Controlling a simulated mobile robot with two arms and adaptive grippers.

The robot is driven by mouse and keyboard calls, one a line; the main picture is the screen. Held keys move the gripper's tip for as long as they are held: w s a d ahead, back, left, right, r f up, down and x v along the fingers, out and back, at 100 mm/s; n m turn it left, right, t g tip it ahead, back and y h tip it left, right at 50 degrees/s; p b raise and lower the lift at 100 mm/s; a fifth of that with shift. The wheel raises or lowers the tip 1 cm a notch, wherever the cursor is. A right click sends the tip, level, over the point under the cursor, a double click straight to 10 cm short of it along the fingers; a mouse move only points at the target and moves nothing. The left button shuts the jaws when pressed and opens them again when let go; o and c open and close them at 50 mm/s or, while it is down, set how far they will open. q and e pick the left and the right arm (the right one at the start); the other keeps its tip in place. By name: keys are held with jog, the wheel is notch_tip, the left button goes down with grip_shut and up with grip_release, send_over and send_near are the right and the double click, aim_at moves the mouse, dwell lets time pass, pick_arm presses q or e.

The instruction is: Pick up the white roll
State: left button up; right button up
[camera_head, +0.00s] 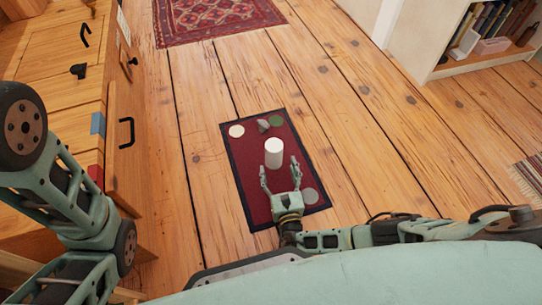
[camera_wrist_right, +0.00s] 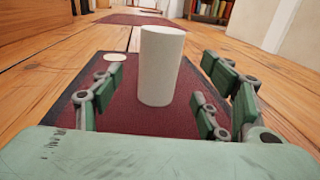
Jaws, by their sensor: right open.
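The white roll (camera_head: 273,153) stands upright on a dark red mat (camera_head: 250,190) on the wooden floor. In the head view my right gripper (camera_head: 280,175) is open, with its fingers pointing at the roll from the near side. In the right wrist view the roll (camera_wrist_right: 161,65) stands ahead, between the lines of the open fingers (camera_wrist_right: 160,95) and beyond the palm. Nothing is held in it. I cannot tell whether either finger touches the roll. My left arm comes in at the left of the head view, but its gripper is not visible.
The mat also carries a cream disc (camera_head: 236,131), a green disc (camera_head: 277,121), a small grey object (camera_head: 263,125) and a grey disc (camera_head: 309,196). A wooden drawer unit (camera_head: 65,60) with an open drawer stands left. A bookshelf (camera_head: 470,50) is at the upper right.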

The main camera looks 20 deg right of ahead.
aim_at(276, 160)
jog(key=w+b, duration=0.1)
jog(key=w, duration=0.1)
jog(key=w+b, duration=0.1)
jog(key=w, duration=0.1)
jog(key=w+b, duration=0.1)
jog(key=w, duration=0.1)
jog(key=shift+w+d+r, duration=0.2)
jog(key=shift+w+d, duration=0.1)
jog(key=shift+w+r, duration=0.15)
jog(key=shift+w, duration=0.15)
jog(key=shift+c, duration=0.3)
jog(key=c, duration=1.3)
